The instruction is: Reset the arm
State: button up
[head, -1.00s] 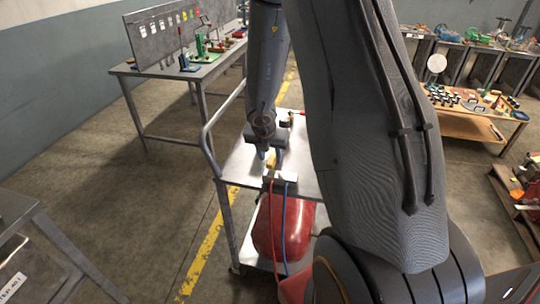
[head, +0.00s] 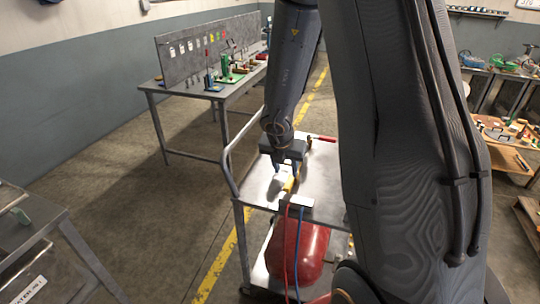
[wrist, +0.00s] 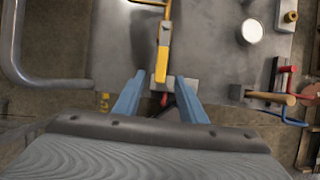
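My gripper (head: 286,163) hangs low over the grey top of a cart (head: 322,181) in the head view. In the wrist view its two blue fingers (wrist: 160,92) stand apart, with no object visibly clamped between them. A yellow-handled tool (wrist: 163,55) lies just ahead of the fingers, its near end close to the gap between them. The yellow also shows beside the fingertips in the head view (head: 289,185). I cannot tell whether the fingers touch it. My own arm hides the right part of the cart.
A red tank (head: 297,250) sits on the cart's lower shelf, with red and blue hoses hanging in front.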

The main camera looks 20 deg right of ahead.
jog(key=s+a+r+n+t+y+b, duration=0.1)
jog(key=a+r+n+y, duration=0.1)
jog(key=a+n, duration=0.65)
jog(key=s+a+r+n+t+y+b, duration=0.1)
jog(key=a+r+n+y+b, duration=0.15)
jog(key=n, duration=1.15)
jog(key=s+a+f+n+g+h+b, duration=0.1)
jog(key=s+n+g, duration=0.3)
jog(key=s+n, duration=1)
jog(key=a+n, duration=0.1)
jog(key=n, duration=0.7)
jog(key=shift+s+f+b, duration=0.2)
jog(key=shift+s+b, duration=0.1)
jog(key=shift+b, duration=0.05)
